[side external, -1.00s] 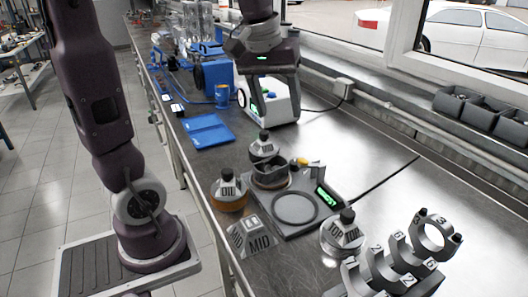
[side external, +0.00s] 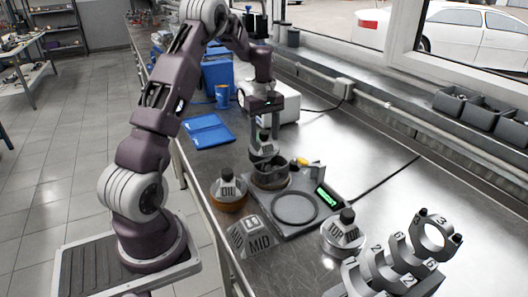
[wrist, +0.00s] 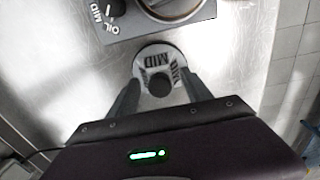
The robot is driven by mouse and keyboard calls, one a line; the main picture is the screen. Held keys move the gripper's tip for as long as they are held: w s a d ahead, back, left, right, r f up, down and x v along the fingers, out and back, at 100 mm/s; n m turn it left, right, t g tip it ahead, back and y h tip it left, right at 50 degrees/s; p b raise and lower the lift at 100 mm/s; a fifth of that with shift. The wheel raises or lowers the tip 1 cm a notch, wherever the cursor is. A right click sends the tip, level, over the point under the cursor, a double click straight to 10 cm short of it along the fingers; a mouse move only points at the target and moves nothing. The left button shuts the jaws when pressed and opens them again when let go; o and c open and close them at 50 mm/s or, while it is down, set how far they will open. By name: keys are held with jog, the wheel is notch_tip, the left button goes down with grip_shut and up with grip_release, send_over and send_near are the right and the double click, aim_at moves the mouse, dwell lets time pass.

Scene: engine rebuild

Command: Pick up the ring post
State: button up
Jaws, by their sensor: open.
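My gripper (side external: 264,137) is open and points down over this post, with a finger on either side of the knob. In the wrist view my gripper (wrist: 160,84) shows its two fingers apart around the knob; I cannot tell whether they touch it. Similar posts are the OIL one (side external: 228,192), with an amber base, and the TOP one (side external: 343,236).
The grey fixture (side external: 318,222) with a flat ring, a cup and a green display stands close in front of the post. A MID-lettered block (side external: 250,239) and numbered ring holders (side external: 392,268) are nearer. A blue mat (side external: 208,131) lies left.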

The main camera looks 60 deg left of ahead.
grip_shut()
dwell(1.4)
